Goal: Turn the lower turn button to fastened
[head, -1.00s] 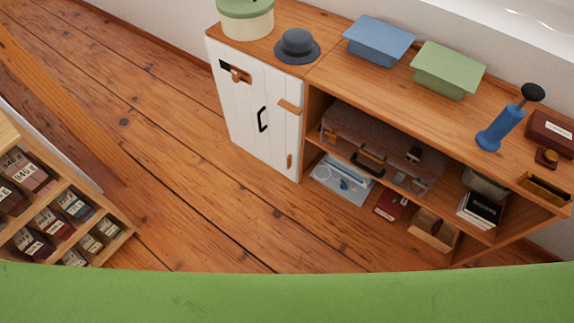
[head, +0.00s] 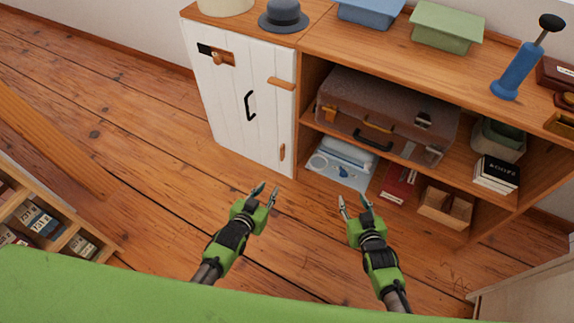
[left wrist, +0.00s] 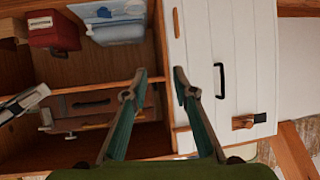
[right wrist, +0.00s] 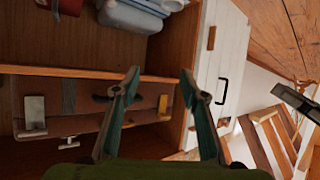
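The lower turn button (head: 282,152) is a small wooden bar near the bottom right edge of the white cabinet door (head: 232,110). It stands upright, along the door edge, and also shows in the left wrist view (left wrist: 176,22) and right wrist view (right wrist: 211,38). The upper turn button (head: 281,83) lies crosswise over the door's right edge. My left gripper (head: 266,188) is open and empty, in front of and below the door, apart from it. My right gripper (head: 352,198) is open and empty, in front of the open shelves.
The door has a black handle (head: 250,105) and a wooden latch on a black plate (head: 216,57). A suitcase (head: 385,110) fills the upper shelf; a red box (head: 398,183) is below. A compartmented rack (head: 45,225) stands at left. Floor (head: 165,160) before the door is clear.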

